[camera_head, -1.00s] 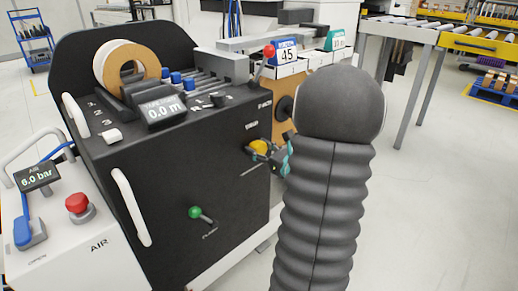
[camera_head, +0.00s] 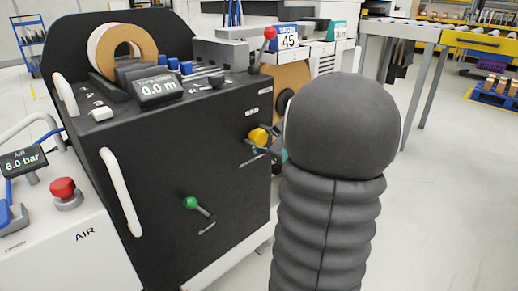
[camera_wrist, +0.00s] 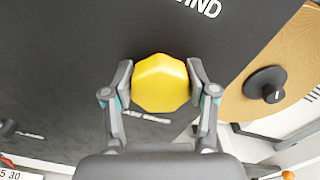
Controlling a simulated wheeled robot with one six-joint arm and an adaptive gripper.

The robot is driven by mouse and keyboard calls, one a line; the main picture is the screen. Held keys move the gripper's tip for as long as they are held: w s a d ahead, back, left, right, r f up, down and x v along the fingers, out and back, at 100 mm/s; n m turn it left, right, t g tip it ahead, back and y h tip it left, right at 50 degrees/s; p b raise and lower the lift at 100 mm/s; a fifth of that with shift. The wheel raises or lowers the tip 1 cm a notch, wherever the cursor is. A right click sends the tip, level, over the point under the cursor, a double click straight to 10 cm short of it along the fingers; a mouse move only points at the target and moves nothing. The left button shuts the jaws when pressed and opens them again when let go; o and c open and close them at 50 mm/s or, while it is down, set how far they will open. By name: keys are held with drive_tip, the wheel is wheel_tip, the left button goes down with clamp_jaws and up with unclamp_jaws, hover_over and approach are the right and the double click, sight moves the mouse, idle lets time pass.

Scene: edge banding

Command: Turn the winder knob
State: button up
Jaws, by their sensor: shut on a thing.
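The yellow winder knob (camera_wrist: 160,84) sits on the dark front panel of the machine, under the lettering WIND. In the wrist view its faceted face lies between the two fingers of my gripper (camera_wrist: 160,80), one on each side. The gripper is shut on the knob. In the head view the knob (camera_head: 258,137) shows at the right part of the panel, with the gripper (camera_head: 263,143) around it. My dark arm hides most of the gripper there.
A green-knobbed lever (camera_head: 192,203) is lower on the panel. A red-tipped lever (camera_head: 269,33) and a display reading 0.0 m (camera_head: 158,89) are on top. A tan disc with a black hub (camera_wrist: 265,86) is right of the knob. A white air unit (camera_head: 75,240) stands left.

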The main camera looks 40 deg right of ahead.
drive_tip(key=shift+n+b, duration=0.9)
drive_tip(key=shift+n, duration=0.2)
drive_tip(key=o, duration=1.1)
drive_tip(key=shift+o, duration=0.2)
drive_tip(key=s, duration=1.2)
drive_tip(key=shift+d, duration=0.45)
